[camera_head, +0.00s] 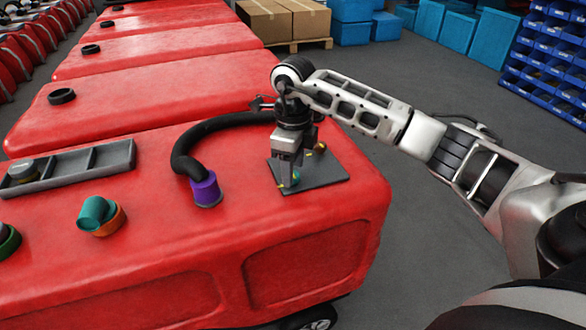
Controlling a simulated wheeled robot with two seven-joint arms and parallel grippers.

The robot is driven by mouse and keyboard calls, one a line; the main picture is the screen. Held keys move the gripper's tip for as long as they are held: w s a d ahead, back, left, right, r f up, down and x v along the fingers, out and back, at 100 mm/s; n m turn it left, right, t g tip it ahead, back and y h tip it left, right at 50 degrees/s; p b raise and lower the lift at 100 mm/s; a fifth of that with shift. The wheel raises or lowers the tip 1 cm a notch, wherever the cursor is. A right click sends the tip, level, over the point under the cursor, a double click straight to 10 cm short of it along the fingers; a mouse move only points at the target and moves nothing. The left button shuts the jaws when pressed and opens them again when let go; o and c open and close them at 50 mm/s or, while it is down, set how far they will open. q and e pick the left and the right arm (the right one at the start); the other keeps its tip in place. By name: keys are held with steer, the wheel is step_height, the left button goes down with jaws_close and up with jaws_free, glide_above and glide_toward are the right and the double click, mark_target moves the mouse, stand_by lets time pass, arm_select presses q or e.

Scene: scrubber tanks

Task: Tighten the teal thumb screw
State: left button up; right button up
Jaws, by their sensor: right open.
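The teal thumb screw (297,177) shows as a small patch of teal at the fingertips of my right gripper, low over a dark square plate (325,175) on the red tank. My right gripper (290,182) points straight down with its tips at the plate's left part. It is open, and its fingers hide most of the screw. I cannot tell whether they touch it. Small yellow pieces (320,147) show beside the gripper on the plate's far side. My left gripper is not in view.
A black hose (222,124) with a purple end (206,190) stands just left of the plate. The tank's right edge lies close to the plate.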

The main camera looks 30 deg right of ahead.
steer(key=shift+f, duration=0.6)
steer(key=c, duration=1)
steer(key=shift+r+m, duration=0.1)
steer(key=shift+m, duration=0.2)
